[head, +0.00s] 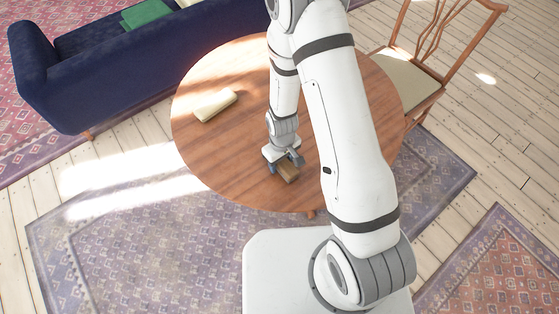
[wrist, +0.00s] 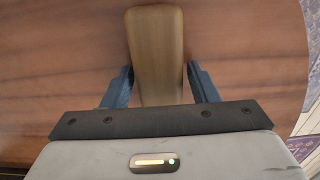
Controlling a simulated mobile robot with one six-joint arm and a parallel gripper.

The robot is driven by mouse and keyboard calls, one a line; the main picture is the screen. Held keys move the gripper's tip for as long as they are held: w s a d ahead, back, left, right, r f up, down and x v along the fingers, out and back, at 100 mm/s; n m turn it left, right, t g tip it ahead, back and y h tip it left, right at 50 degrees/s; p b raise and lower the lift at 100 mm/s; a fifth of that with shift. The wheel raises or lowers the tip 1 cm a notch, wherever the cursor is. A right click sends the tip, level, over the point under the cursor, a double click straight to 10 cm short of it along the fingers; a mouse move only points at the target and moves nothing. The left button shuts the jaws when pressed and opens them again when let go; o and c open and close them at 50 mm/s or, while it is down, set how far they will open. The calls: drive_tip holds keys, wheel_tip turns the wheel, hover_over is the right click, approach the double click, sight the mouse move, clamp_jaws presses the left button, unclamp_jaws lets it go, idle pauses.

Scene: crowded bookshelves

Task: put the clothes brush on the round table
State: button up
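The clothes brush (wrist: 156,52), a long brown wooden piece with a rounded end, is at the near edge of the round table (head: 235,75). My gripper (head: 284,165) points down over the table there, with the brush (head: 288,173) between its fingers. In the wrist view my gripper (wrist: 160,82) has one dark finger on each side of the brush, both very close to its sides. I cannot tell whether both fingers press on it. The brush is at or just above the tabletop; its underside is hidden.
A pale cream rolled item (head: 215,105) lies on the table's left part. A wooden chair (head: 425,75) stands at the right, and a dark blue sofa (head: 110,60) at the upper left. Rugs (head: 130,250) cover the floor.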

drive_tip(key=shift+o, duration=0.8)
drive_tip(key=shift+r, duration=0.2)
drive_tip(key=s+d+r+m+t, duration=0.15)
drive_tip(key=d+r, duration=0.25)
drive_tip(key=r, duration=0.9)
drive_tip(key=s+d+r+m, duration=0.2)
drive_tip(key=d+r, duration=0.1)
drive_tip(key=r, duration=1.1)
drive_tip(key=s+d+r+m+t, duration=0.1)
drive_tip(key=s+d+r+m, duration=0.2)
drive_tip(key=s+r, duration=0.5)
drive_tip(key=shift+s+d+r+p, duration=0.15)
drive_tip(key=shift+s+d+p, duration=0.15)
drive_tip(key=shift+d, duration=0.55)
